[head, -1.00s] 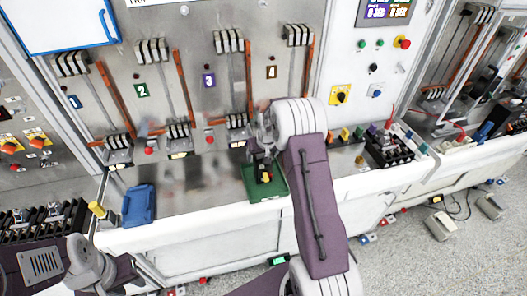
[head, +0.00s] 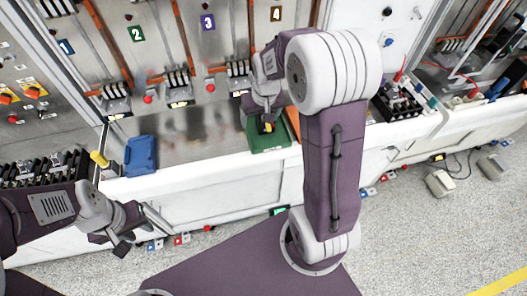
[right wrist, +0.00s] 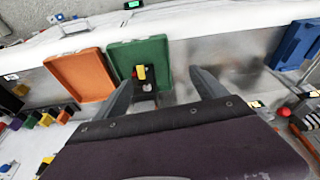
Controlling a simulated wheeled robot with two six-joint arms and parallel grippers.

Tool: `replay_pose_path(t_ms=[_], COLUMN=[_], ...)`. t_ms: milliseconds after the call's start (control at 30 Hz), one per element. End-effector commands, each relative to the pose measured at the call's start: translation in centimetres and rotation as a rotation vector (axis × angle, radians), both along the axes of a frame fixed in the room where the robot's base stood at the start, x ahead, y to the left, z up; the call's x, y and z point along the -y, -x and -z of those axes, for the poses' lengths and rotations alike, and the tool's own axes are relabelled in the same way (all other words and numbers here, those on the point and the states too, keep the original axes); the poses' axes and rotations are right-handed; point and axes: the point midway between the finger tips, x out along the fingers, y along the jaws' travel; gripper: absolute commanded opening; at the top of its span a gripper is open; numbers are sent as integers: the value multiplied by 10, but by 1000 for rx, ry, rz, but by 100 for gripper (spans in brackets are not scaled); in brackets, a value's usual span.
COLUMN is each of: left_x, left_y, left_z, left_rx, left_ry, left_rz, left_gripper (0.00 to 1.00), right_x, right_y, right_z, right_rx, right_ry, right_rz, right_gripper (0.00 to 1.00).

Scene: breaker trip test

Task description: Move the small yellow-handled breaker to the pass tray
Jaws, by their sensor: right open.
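The small breaker (right wrist: 143,78), dark with a yellow handle and a red spot, stands in the green tray (right wrist: 157,50) near its lower edge. In the head view its yellow part (head: 267,127) shows just below my right gripper (head: 268,108), above the green tray (head: 272,143). In the right wrist view my right gripper (right wrist: 162,78) is open and empty. Its left finger is close beside the breaker; I cannot tell whether they touch. My left gripper (head: 138,234) hangs in front of the bench at lower left, away from the trays; its jaw opening is unclear.
An orange tray (right wrist: 81,76) lies beside the green one. A blue tray (head: 140,156) lies further left on the bench. Several breakers stand below the numbered panel (head: 208,45). A dark rack (head: 398,98) stands to the right. Bare bench lies between the blue and green trays.

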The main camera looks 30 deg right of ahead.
Motion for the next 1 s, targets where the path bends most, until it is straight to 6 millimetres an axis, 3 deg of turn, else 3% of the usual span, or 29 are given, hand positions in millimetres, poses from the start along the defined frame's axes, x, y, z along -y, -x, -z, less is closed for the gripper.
replay_pose_path(t_ms=[33, 133, 200, 300, 567, 667, 833, 1000], left_x=[0, 0, 0, 0, 0, 0, 0, 0], left_y=[0, 0, 0, 0, 0, 0, 0, 0], left_z=[0, 0, 0, 0, 1, 20, 74, 68], left_rx=[0, 0, 0, 0, 0, 0, -1, 0], left_ry=[0, 0, 0, 0, 0, 0, 0, 0], left_rz=[0, 0, 0, 0, 0, 0, 0, 0], left_gripper=[34, 34, 34, 34, 34, 34, 34, 34], right_x=[-25, -56, -68, -74, -74, -74, -74, -74], right_y=[34, 97, 130, 155, 159, 159, 159, 158], right_z=[9, 27, 36, 43, 46, 64, 118, 112], right_rx=[-41, -113, -150, -177, -183, -183, -183, -183], right_ry=[-8, -19, -22, -22, -22, -22, -22, -22], right_rz=[-40, -94, -119, -136, -135, -135, -135, -135], right_gripper=[82, 82, 82, 82, 82, 82, 82, 82])
